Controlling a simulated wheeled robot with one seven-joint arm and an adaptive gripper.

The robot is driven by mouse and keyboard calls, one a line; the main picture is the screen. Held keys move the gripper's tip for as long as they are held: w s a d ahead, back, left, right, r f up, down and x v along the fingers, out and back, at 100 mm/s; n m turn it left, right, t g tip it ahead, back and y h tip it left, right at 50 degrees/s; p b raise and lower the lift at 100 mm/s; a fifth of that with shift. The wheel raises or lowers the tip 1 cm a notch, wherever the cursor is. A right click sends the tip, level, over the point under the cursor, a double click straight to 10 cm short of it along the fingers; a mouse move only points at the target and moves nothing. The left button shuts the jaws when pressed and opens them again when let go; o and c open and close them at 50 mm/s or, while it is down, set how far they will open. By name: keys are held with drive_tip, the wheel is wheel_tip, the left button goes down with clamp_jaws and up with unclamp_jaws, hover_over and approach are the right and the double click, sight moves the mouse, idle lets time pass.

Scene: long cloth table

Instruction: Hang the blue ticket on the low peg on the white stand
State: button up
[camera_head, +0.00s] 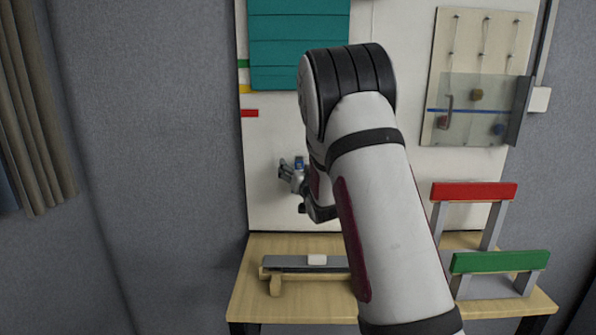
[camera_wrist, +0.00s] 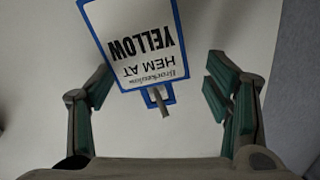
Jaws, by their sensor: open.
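The blue ticket (camera_wrist: 138,22) shows in the wrist view as a white card with a blue border and upside-down print reading "YELLOW" and "HEM AT". Its narrow blue tab (camera_wrist: 148,99) has an opening, and a short grey peg (camera_wrist: 162,103) shows at that opening, apparently through it. My gripper (camera_wrist: 160,92) is open, with one finger on each side of the tab and a gap to both. In the head view my gripper (camera_head: 292,172) is in front of the white upright panel (camera_head: 270,205), with a small blue patch beside it. My arm hides much of the panel.
A teal panel (camera_head: 298,45) is at the upper left of the white panel. A cream board (camera_head: 463,45) with hooks and a clear cover is at right. Red (camera_head: 473,191) and green (camera_head: 500,262) bars stand on the wooden table (camera_head: 290,300). A grey bar (camera_head: 285,264) lies front left.

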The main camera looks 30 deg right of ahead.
drive_tip(key=v, duration=1.2)
drive_tip(key=s+a+r+n+g+y+p, duration=0.2)
drive_tip(key=s+a+r+g+p, duration=0.25)
drive_tip(key=s+a, duration=0.65)
drive_tip(key=s+a+r+n+g+y+p, duration=0.25)
drive_tip(key=s+a+r+g, duration=0.25)
drive_tip(key=s+a, duration=0.5)
drive_tip(key=s+a+r+n+g+y+p, duration=0.1)
drive_tip(key=s+a+n+g+p, duration=0.1)
drive_tip(key=s, duration=1.6)
drive_tip(key=shift+a+g+p, duration=0.3)
drive_tip(key=shift+a+g, duration=0.2)
drive_tip(key=shift+g, duration=0.15)
drive_tip(key=shift+s+r, duration=0.1)
drive_tip(key=shift+r, duration=0.1)
